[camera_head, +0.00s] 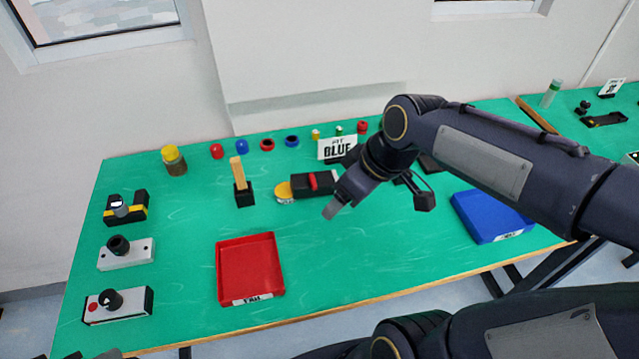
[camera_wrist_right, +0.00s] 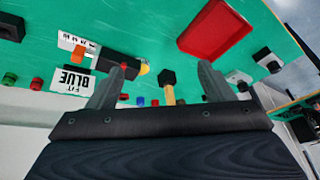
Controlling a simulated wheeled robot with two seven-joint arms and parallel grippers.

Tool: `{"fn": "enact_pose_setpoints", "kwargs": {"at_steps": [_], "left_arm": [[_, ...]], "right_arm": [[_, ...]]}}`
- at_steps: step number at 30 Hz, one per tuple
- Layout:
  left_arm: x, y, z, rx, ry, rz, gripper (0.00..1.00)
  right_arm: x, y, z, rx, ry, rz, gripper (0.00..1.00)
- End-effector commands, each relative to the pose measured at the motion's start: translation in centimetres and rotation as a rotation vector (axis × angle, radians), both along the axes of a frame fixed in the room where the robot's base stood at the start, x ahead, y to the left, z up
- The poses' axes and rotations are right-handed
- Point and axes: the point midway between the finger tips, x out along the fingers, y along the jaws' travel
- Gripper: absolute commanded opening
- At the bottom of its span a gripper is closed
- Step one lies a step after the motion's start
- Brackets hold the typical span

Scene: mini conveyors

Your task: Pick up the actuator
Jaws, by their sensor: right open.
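No part is labelled as the actuator, so I cannot tell for certain which it is. A dark block with a red band (camera_head: 318,183) lies at the middle of the green table, beside a yellow disc (camera_head: 284,190); the block also shows in the right wrist view (camera_wrist_right: 118,64). A black base with an upright wooden piece (camera_head: 241,182) stands to its left. My right gripper (camera_head: 338,206) hangs above the table, just right of the block, partly covering the view there. In the wrist view its fingers (camera_wrist_right: 160,88) are wide apart with nothing between them. My left gripper is out of view.
A red tray (camera_head: 221,270) lies at the front and a blue tray (camera_head: 462,212) at the right. Several devices with dark knobs stand at the left edge. A "FIT BLUE" sign (camera_head: 337,148) and small coloured parts line the back. The front middle of the table is clear.

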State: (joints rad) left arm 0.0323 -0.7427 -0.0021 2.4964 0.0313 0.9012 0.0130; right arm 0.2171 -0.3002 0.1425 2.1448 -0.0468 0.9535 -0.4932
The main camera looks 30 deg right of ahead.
Motion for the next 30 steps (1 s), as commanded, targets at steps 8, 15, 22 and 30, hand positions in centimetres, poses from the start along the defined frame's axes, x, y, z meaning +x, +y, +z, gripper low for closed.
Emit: {"fn": "enact_pose_setpoints", "kwargs": {"at_steps": [8, 15, 22, 30], "left_arm": [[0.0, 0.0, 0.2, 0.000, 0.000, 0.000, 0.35], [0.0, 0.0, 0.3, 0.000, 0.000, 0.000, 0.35], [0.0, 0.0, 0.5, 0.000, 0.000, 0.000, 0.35], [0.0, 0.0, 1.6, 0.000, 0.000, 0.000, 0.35]], "right_arm": [[12.3, -3.6, -4.6, -0.106, 0.012, 0.571, 0.75], [18.3, -6.0, -10.1, -0.086, -0.060, 0.877, 0.75], [19.5, -6.2, -12.4, -0.080, -0.088, 0.948, 0.75], [19.7, -5.3, -15.3, -0.078, -0.085, 0.947, 0.75]]}}
